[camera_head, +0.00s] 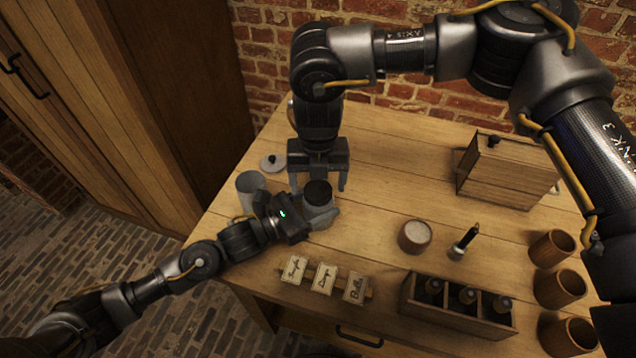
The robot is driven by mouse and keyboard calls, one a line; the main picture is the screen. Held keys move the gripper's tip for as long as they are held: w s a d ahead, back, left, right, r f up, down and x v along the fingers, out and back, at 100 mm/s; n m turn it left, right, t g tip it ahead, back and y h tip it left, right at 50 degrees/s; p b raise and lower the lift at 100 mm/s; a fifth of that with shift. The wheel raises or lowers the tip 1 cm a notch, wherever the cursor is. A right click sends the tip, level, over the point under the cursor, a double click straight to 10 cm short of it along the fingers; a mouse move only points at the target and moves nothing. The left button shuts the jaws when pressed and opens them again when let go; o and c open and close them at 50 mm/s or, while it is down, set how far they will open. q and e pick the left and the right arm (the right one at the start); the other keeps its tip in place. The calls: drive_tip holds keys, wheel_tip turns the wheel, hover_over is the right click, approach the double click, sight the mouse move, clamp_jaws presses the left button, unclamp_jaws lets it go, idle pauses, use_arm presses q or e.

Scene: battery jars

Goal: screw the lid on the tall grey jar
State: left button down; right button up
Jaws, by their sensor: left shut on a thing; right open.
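A grey jar (321,215) stands on the table with a dark round top. I cannot tell whether that is an open mouth or a dark cover. My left gripper (308,215) is shut on this jar's side from the left. My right gripper (318,182) points down with its fingers spread wide, just above and behind the jar's top, and nothing shows held in it. A second grey jar (250,186) stands to the left, partly hidden by my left arm. A pale grey lid (272,162) with a dark knob lies flat behind that second jar.
Name cards (325,279) stand at the table's front. A round pale-topped pot (414,236) and a small dark-handled tool (463,243) are right of centre. A compartmented wooden crate (457,318), a wooden box (507,170) and several wooden cups (559,288) fill the right side.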

sight(305, 210)
wheel_tip(305, 210, up, 11)
idle(0.3)
use_arm(q)
drive_tip(key=shift+c, duration=1.3)
unclamp_jaws()
drive_tip(key=shift+a, duration=0.1)
use_arm(e)
drive_tip(key=shift+f, duration=0.1)
use_arm(q)
drive_tip(key=b+v, duration=0.2)
drive_tip(key=v, duration=0.7)
drive_tip(key=shift+s+a+f, duration=0.1)
drive_tip(key=shift+s+f, duration=0.05)
drive_tip(key=shift+s+a+b, duration=0.3)
drive_tip(key=shift+s+a, duration=0.05)
drive_tip(key=shift+a, duration=0.25)
use_arm(e)
drive_tip(key=shift+f, duration=1.2)
use_arm(q)
drive_tip(key=shift+s, duration=0.1)
use_arm(e)
drive_tip(key=shift+f, duration=0.1)
